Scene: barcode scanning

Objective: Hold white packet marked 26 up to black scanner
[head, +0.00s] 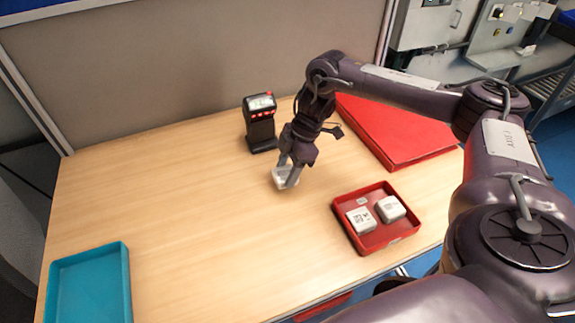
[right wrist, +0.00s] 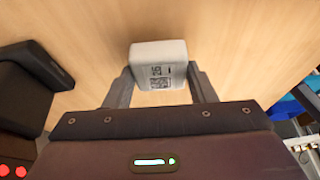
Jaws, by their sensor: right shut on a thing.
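The white packet (right wrist: 158,62) shows in the right wrist view with the marking 26 and a square code on its face. It also shows in the head view (head: 280,178), partly hidden by the fingers. My right gripper (head: 288,176) is shut on the packet, one finger on each side; it also shows in the right wrist view (right wrist: 160,85). The black scanner (head: 260,124) stands upright behind and left of the gripper, with a small display and red lights on top. The packet is apart from it. In the right wrist view the scanner (right wrist: 28,85) is at the left edge. My left gripper is not in view.
A red tray (head: 347,226) at the front right holds two white packets (head: 361,220) (head: 391,208). An empty teal tray (head: 90,290) is at the front left. A flat red thing (head: 398,133) lies at the back right. A partition (head: 190,60) borders the table's back. The left and middle table is clear.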

